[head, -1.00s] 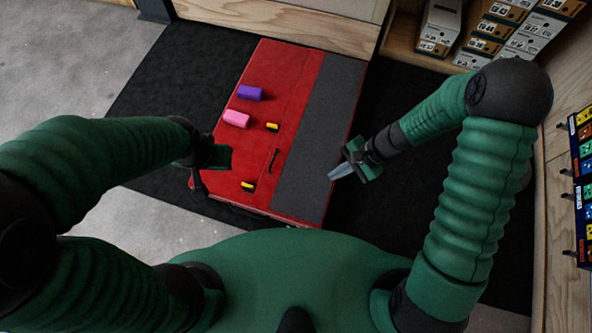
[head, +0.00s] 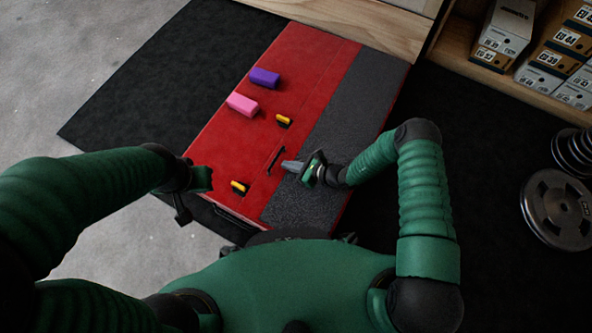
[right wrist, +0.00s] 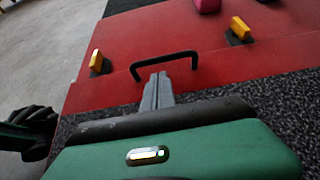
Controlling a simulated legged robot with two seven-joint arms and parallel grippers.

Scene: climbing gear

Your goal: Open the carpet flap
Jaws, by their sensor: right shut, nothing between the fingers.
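A red panel (head: 296,70) with a dark grey carpet strip (head: 350,110) along its right side lies before me. A black bar handle (head: 275,160) stands on the red part, close to the strip, with a yellow-and-black latch (head: 284,120) above it and another (head: 239,187) below left. My right gripper (head: 284,165) is shut and empty, its tips just beside the handle. In the right wrist view the fingertips (right wrist: 157,88) point at the handle (right wrist: 165,60); contact cannot be told. My left gripper (head: 193,194) is at the panel's left edge, its jaws unclear.
A purple block (head: 264,78) and a pink block (head: 242,104) lie on the red panel, left of the latches. Shoe boxes (head: 505,30) stand on a wooden shelf at top right. Weight plates (head: 557,208) lie at the right.

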